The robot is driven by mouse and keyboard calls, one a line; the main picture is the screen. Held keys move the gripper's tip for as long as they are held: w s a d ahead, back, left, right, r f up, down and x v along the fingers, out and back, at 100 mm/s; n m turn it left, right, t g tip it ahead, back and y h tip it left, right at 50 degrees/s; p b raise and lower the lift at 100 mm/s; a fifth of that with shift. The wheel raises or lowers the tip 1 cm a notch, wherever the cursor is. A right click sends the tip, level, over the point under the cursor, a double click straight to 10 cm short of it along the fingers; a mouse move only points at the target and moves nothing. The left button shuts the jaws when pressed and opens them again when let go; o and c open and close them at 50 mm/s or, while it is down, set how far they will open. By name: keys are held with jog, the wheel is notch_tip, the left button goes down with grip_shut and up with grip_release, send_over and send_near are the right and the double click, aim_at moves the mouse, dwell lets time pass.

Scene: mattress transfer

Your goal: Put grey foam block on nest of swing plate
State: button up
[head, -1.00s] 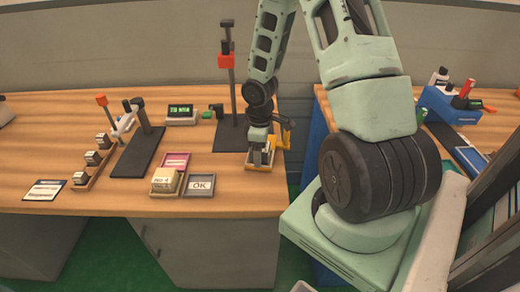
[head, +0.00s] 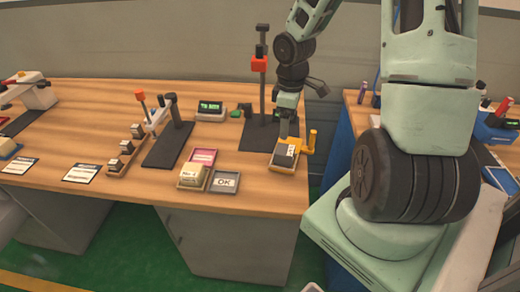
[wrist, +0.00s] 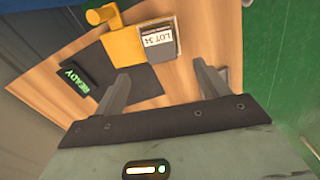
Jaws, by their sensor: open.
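Left of the plate are an OK tray (head: 224,181), a cream block (head: 193,174) and a rack of small blocks (head: 126,158).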

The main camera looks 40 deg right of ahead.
jog(key=a+r, duration=0.4)
jog(key=a, duration=0.8)
jog(key=s+a+r, duration=0.3)
jog(key=s+a, duration=0.5)
jog(key=a, duration=0.2)
jog(key=s+a+r+n, duration=0.1)
jog(key=s+a+r, duration=0.2)
jog(key=s+a, duration=0.5)
jog(key=a, duration=0.2)
jog(key=shift+a+r+y, duration=0.25)
jog(key=shift+a+y, duration=0.05)
jog(key=shift+a, duration=0.1)
jog(key=shift+a, duration=0.1)
